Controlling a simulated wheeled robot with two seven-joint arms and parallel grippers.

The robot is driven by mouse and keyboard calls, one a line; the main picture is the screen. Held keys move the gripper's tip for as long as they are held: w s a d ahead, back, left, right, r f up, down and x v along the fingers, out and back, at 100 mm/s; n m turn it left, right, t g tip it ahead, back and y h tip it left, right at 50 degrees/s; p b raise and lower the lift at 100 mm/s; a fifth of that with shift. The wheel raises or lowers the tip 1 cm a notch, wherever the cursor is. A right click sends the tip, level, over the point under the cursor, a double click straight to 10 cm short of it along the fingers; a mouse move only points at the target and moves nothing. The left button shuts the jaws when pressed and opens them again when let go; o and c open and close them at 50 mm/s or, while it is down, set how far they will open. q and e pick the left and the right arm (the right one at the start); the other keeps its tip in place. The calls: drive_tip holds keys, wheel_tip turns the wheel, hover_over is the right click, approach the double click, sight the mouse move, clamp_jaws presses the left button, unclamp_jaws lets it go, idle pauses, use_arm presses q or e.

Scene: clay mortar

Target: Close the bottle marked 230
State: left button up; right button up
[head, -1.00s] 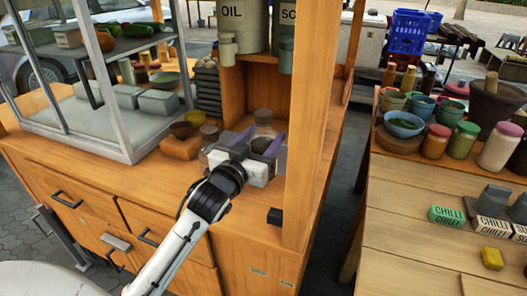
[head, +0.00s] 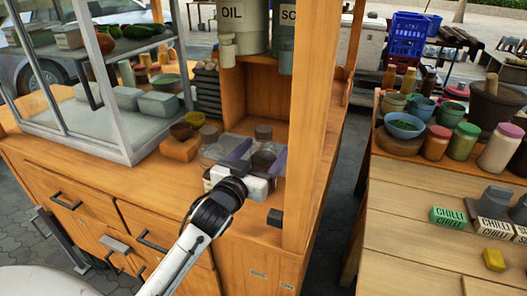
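My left gripper (head: 260,152) is low over the cart counter, its two purple fingers spread apart. A dark round lid or jar top (head: 263,162) shows between the fingers, with a gap on its left side. A second dark-topped clear jar (head: 264,133) stands just behind the fingertips, and a third (head: 209,133) stands to the left. The number 230 cannot be read on any of them, so I cannot tell which bottle bears it. The gripper hides the lower parts. My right gripper is not in view.
A wooden post (head: 318,130) rises close to the right of the gripper. OIL and other canisters (head: 241,25) are above. The counter front (head: 110,175) is clear.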

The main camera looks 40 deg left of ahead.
use_arm(q)
drive_tip(key=shift+s+r, duration=0.1)
drive_tip(key=shift+r, duration=0.05)
drive_tip(key=s+d, duration=0.2)
drive_tip(key=s, duration=0.9)
drive_tip(key=shift+s, duration=0.3)
